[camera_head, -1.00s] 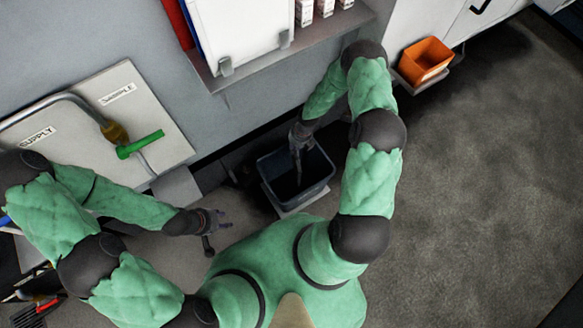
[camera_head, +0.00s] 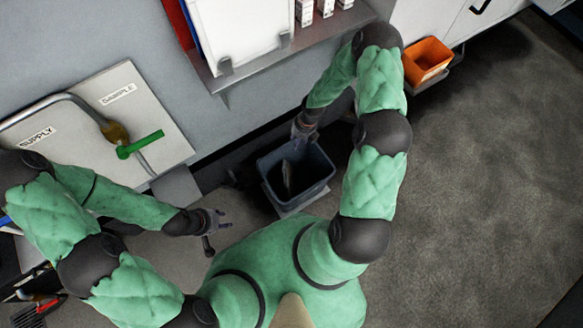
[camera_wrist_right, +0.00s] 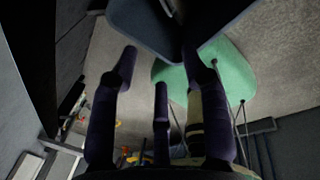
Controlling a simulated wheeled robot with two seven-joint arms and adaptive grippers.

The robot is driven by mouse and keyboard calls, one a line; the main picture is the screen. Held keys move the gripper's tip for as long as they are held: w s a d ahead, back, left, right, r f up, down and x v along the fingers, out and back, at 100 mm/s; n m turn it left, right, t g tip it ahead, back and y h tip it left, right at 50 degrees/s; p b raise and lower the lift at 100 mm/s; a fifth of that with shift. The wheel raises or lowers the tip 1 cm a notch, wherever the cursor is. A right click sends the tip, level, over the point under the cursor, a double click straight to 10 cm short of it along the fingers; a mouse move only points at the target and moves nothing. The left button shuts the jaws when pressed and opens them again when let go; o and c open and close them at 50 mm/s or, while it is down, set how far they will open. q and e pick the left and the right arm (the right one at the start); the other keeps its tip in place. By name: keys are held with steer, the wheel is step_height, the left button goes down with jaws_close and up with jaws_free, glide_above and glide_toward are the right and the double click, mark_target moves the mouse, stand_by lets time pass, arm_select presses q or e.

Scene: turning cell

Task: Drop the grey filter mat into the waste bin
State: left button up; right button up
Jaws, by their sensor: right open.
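The waste bin (camera_head: 308,193) is a dark blue-grey open box low by the wall in the head view. The grey filter mat (camera_head: 287,178) shows as a thin, pale strip standing on edge inside it, apart from my fingers. My right gripper (camera_head: 302,132) is at the bin's far rim, open and empty. In the right wrist view my right gripper's fingers (camera_wrist_right: 150,75) are spread, with the dark bin wall (camera_wrist_right: 143,28) beyond them. My left gripper (camera_head: 217,231) is open and empty, left of the bin.
A sloping panel with SUPPLY and SAMPLE labels (camera_head: 85,125) carries a pipe with a green handle (camera_head: 140,144) at the left. A shelf (camera_head: 300,48) juts out above the bin. An orange bin (camera_head: 427,60) stands at the upper right. The floor at the right is clear.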

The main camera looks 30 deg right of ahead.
step_height(320, 180, up, 6)
steer(key=d, duration=0.1)
steer(key=shift+s, duration=0.2)
stand_by(0.4)
